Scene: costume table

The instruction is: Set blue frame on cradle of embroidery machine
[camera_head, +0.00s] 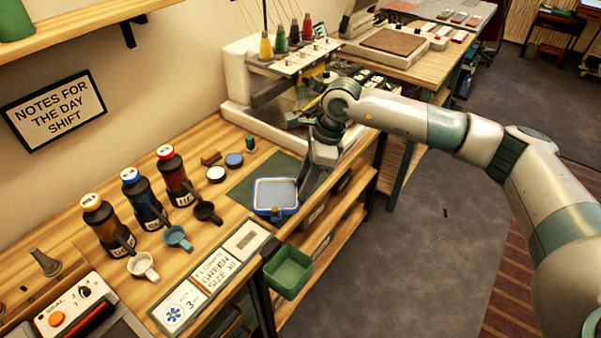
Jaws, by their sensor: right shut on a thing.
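The blue frame (259,208), a rounded square with a pale inside, is at the dark green mat on the table. My right gripper (301,190) reaches down at its right side and is shut on its edge. I cannot tell whether the frame rests on the mat or is just above it. The white embroidery machine (236,75) stands behind, with yellow, green and red thread cones on top. Its cradle is not clearly visible, as my right arm covers part of the machine's front. My left gripper is not in view.
The green mat (240,190) lies before the machine. Bottles, including a red-labelled one (177,178), and small cups stand to the left. A green bin (288,270) hangs at the table's front edge. A card panel (215,271) lies near that edge. Open floor is to the right.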

